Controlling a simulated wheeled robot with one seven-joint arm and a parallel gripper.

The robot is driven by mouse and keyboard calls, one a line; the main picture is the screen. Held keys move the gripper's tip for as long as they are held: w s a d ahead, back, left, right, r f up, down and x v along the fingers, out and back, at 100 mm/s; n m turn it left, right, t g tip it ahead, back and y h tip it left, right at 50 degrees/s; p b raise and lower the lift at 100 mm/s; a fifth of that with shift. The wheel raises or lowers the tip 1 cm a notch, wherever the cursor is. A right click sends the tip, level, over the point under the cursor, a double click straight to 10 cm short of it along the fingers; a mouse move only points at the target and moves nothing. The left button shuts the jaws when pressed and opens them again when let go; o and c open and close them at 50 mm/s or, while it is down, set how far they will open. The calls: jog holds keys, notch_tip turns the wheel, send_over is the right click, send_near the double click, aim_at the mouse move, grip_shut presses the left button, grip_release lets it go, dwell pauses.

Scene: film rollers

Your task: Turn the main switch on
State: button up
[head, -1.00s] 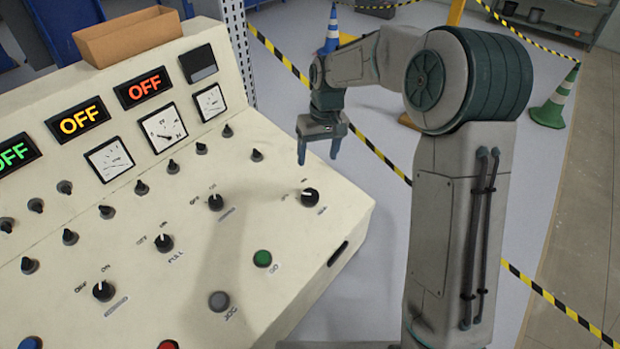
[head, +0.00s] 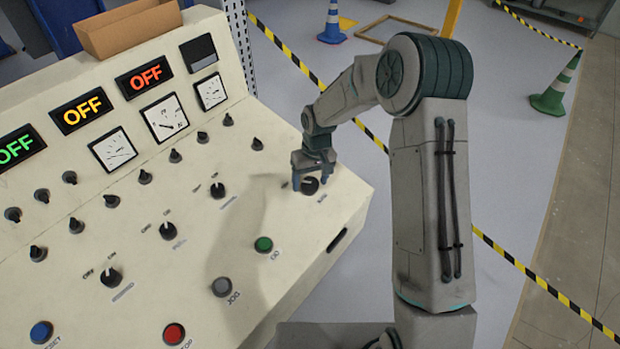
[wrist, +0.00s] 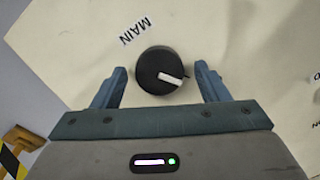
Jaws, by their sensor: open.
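The main switch (head: 309,186) is a black rotary knob near the right edge of the cream control panel (head: 345,200). In the wrist view the knob (wrist: 152,76) has a white pointer, and the label MAIN (wrist: 136,31) is printed beside it. My gripper (head: 313,180) is at the knob in the head view and partly covers it and its markings. In the wrist view my gripper (wrist: 160,88) is open, with one finger on each side of the knob and a gap on both sides.
Other black knobs (head: 217,190), a green button (head: 263,244), a grey button (head: 222,287) and a red button (head: 174,334) sit on the panel. Three displays read OFF (head: 145,78). A cardboard box (head: 128,28) stands on top. Striped tape (head: 540,285) crosses the floor.

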jog(key=c, duration=1)
jog(key=shift+f+m+b, duration=0.1)
jog(key=shift+m+b, duration=0.75)
jog(key=shift+m, duration=0.15)
jog(key=m+b, duration=0.1)
jog(key=m, duration=0.1)
jog(key=m+y+b, duration=0.1)
jog(key=m, duration=0.1)
jog(key=shift+d+m, duration=0.2)
jog(key=shift+m, duration=0.1)
jog(key=m+y+b, duration=0.1)
jog(key=m, duration=0.2)
jog(key=shift+d+m+y+b, duration=0.15)
jog(key=shift+m+b, duration=0.15)
jog(key=shift+m, duration=0.7)
jog(key=shift+m+y+b, duration=0.15)
jog(key=shift+m+b, duration=0.15)
jog(key=shift+m, duration=0.7)
